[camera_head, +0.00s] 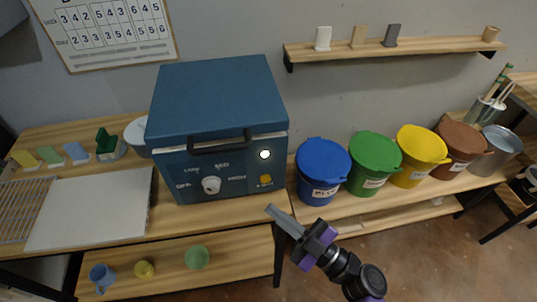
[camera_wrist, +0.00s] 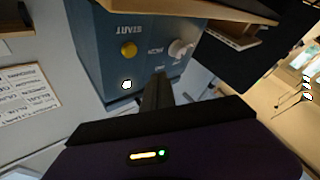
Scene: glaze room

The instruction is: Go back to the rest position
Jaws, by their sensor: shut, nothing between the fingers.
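My gripper (camera_head: 273,210) is shut and empty in the head view. Its fingers point up and left, in front of the table edge near the lower right corner of the blue kiln box (camera_head: 215,100). In the wrist view the shut fingers (camera_wrist: 158,82) point towards the kiln's front panel, which shows a yellow START button (camera_wrist: 128,49), a lit white lamp (camera_wrist: 126,84) and a pale knob (camera_wrist: 180,48). I cannot tell the exact gap between fingertips and panel. The kiln's dark handle (camera_head: 222,144) runs across its front.
Right of my gripper stand lidded buckets: blue (camera_head: 323,170), green (camera_head: 374,162), yellow (camera_head: 418,155) and brown (camera_head: 459,148). A grey bucket (camera_head: 494,150) stands beyond them. A white board (camera_head: 90,208) lies at left. A lower shelf holds a blue mug (camera_head: 101,277). Open floor shows below right.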

